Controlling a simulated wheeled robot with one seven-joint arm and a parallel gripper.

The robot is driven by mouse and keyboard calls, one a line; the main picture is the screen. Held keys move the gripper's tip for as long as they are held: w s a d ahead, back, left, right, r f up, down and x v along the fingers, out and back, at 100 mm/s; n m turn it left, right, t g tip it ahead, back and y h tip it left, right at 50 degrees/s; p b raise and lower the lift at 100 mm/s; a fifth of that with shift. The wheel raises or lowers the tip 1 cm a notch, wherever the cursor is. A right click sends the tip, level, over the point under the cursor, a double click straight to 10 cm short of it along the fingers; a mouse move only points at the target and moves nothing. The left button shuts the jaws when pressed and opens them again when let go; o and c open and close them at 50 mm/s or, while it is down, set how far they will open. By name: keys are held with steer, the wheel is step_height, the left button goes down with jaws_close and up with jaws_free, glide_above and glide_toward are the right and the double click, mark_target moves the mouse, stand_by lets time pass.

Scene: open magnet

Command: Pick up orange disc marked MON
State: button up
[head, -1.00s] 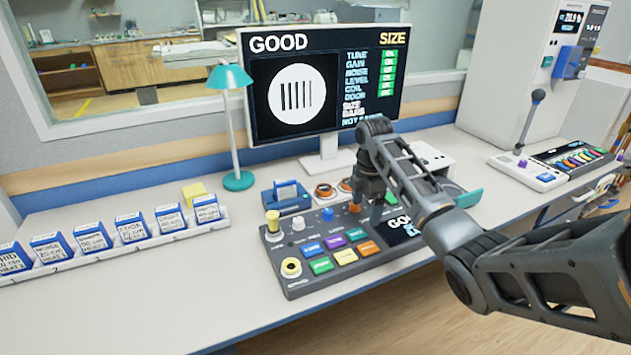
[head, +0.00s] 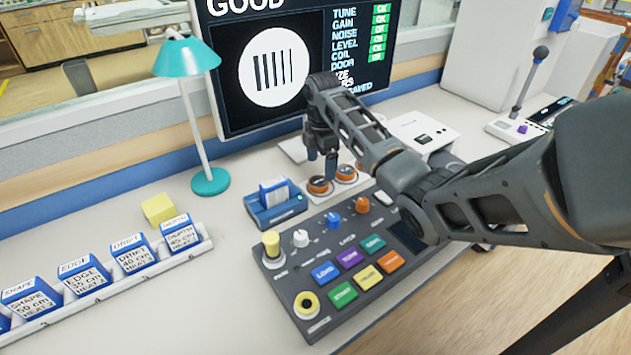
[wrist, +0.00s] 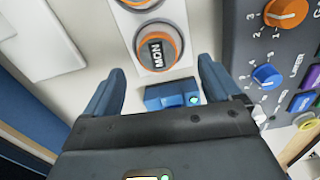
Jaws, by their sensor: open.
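The orange disc marked MON (wrist: 157,52) is a round disc with an orange rim and a grey labelled face, on a white plate (wrist: 180,18). In the head view it appears to be the left (head: 319,186) of two orange-rimmed discs. My gripper (wrist: 158,72) is open and empty, pointing down, with a finger on either side of the disc's line in the wrist view. In the head view my gripper (head: 321,168) is just over the left disc. Whether the fingers touch anything I cannot tell.
A second orange-rimmed disc (head: 347,173) sits beside it. A blue card holder (head: 275,208) stands close to the left, and a control panel with knobs (head: 345,262) in front. The monitor (head: 228,90) rises behind.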

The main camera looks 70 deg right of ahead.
mark_target(319, 181)
steer(key=shift+w+f+p, duration=0.2)
steer(key=shift+f, duration=1.3)
steer(key=shift+w+f+p, duration=0.15)
steer(key=shift+f, duration=1.35)
steer(key=c, duration=1.2)
steer(key=shift+o, duration=0.2)
